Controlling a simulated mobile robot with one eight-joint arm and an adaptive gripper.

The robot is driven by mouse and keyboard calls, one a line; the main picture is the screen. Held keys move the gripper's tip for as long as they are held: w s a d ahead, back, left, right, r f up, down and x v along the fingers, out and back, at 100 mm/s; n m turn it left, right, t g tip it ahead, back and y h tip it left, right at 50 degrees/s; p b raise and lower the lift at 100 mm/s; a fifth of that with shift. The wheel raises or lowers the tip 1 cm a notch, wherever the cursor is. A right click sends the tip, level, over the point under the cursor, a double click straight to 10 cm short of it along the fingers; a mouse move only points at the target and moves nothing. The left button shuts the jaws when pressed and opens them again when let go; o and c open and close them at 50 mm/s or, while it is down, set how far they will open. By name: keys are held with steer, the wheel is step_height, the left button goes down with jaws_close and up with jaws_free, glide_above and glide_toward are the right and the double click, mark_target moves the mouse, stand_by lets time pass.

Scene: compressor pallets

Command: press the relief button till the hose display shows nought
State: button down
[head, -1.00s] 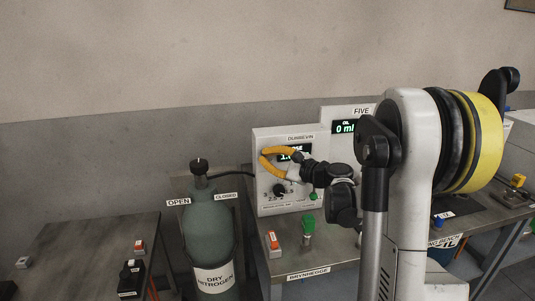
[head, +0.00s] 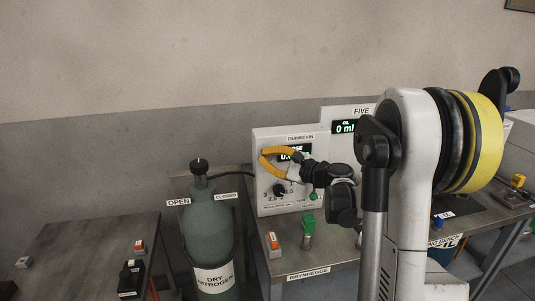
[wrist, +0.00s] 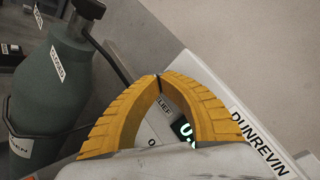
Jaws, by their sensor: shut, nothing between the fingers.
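The white Dunrevin unit (head: 264,205) stands on the bench, and its hose display (head: 298,149) is partly covered by my gripper. The visible start of its reading looks like "0."; the wrist view also shows the display (wrist: 184,130) with a leading 0 and the rest cut off. My gripper (head: 262,154) has its yellow fingers closed, tips meeting and empty, at the upper left of the unit's front. In the wrist view my gripper (wrist: 159,77) has part of a relief label (wrist: 163,103) between its fingers. The relief button is hidden, so contact cannot be told.
A dry nitrogen cylinder (head: 208,232) with open and closed labels stands left of the unit. A knob (head: 280,190) sits low on the unit's front. A red-topped switch box (head: 273,244) and a green-topped fitting (head: 308,225) stand on the bench before it.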

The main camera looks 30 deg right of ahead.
stand_by(0.4)
steer(key=shift+s+a, duration=0.25)
steer(key=shift+s, duration=0.6)
steer(key=shift+s, duration=0.15)
steer(key=s, duration=0.2)
steer(key=s+a, duration=0.1)
steer(key=s, duration=0.1)
steer(key=shift+s+a, duration=0.15)
steer(key=shift+s, duration=0.1)
